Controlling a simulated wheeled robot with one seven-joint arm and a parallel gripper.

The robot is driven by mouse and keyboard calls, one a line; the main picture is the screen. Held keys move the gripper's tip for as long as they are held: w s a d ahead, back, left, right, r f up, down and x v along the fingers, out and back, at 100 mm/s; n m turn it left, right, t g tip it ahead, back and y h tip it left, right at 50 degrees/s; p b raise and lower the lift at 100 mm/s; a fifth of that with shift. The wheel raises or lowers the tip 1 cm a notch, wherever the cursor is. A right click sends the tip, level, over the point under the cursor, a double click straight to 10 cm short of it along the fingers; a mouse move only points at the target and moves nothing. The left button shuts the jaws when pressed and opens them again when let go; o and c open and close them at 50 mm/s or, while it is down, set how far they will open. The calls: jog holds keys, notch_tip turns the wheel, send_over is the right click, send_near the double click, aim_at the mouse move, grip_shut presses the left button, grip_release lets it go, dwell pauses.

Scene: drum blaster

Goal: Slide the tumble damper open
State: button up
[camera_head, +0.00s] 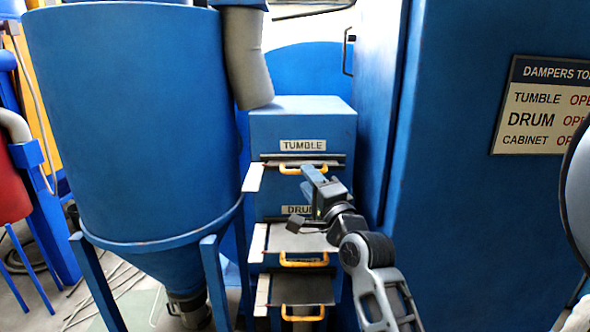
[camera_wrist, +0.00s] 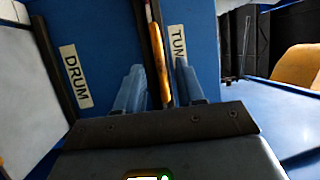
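The tumble damper has a yellow handle (camera_head: 303,168) under the TUMBLE label (camera_head: 303,146) on the blue box. Its handle lies close to the box front, with only a thin dark plate edge showing. My gripper (camera_head: 313,182) is at this handle, reaching in from the lower right. In the wrist view, my gripper (camera_wrist: 160,80) is open, with the yellow handle (camera_wrist: 158,62) between its two fingers in the picture. Gaps show on both sides of the handle; I cannot tell whether a finger touches it. The TUMBLE label (camera_wrist: 178,45) is partly cut by a finger.
Below, the drum damper's grey plate (camera_head: 290,242) and a lower plate (camera_head: 305,288) stick out with yellow handles. A large blue hopper (camera_head: 130,120) stands left. A blue cabinet wall (camera_head: 460,200) with a sign (camera_head: 545,108) stands right. White tabs project left of the dampers.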

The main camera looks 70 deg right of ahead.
jog(key=shift+p+x, duration=0.45)
jog(key=shift+x, duration=1.85)
grip_shut()
